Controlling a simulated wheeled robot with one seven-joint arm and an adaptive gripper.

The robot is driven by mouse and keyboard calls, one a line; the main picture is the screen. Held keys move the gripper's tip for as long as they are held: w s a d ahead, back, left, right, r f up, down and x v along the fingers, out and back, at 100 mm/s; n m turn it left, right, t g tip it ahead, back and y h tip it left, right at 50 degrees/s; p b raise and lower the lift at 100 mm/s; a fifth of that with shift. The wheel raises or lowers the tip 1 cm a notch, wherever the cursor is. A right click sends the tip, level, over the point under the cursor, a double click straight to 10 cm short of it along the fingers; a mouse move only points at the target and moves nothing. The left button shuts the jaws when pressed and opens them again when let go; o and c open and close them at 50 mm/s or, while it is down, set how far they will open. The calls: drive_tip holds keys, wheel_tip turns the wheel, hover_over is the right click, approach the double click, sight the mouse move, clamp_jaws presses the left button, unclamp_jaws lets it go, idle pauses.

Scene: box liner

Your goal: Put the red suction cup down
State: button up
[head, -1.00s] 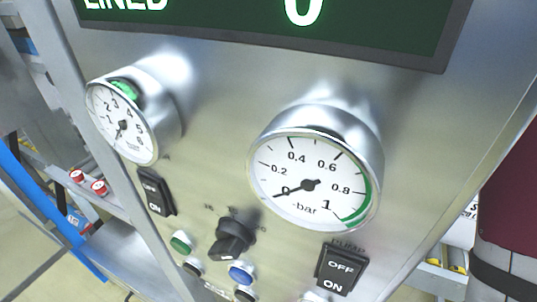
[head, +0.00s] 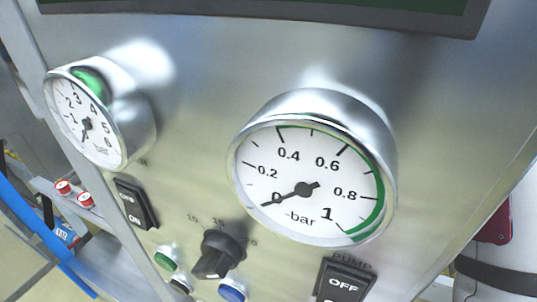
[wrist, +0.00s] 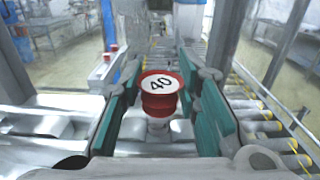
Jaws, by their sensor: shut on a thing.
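The red suction cup (wrist: 160,104), with a white top marked 40, sits upright between the teal finger pads of my gripper (wrist: 160,110) in the wrist view. My gripper is shut on it. A pale stem shows below the cup. What lies directly beneath is partly hidden by the cup and fingers. My gripper does not show in the head view.
The head view is filled by a metal panel with a large gauge (head: 308,187), a smaller gauge (head: 90,125), a black knob (head: 217,252) and switches. Two red-and-white round pieces (head: 63,187) sit on a rail at left. A roller conveyor (wrist: 245,110) runs at right in the wrist view.

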drive_tip(key=shift+f, duration=0.5)
drive_tip(key=shift+f, duration=0.35)
drive_tip(key=o, duration=1.1)
drive_tip(key=shift+r, duration=0.1)
drive_tip(key=shift+r, duration=0.3)
drive_tip(key=b+v, duration=0.1)
drive_tip(key=v, duration=1.1)
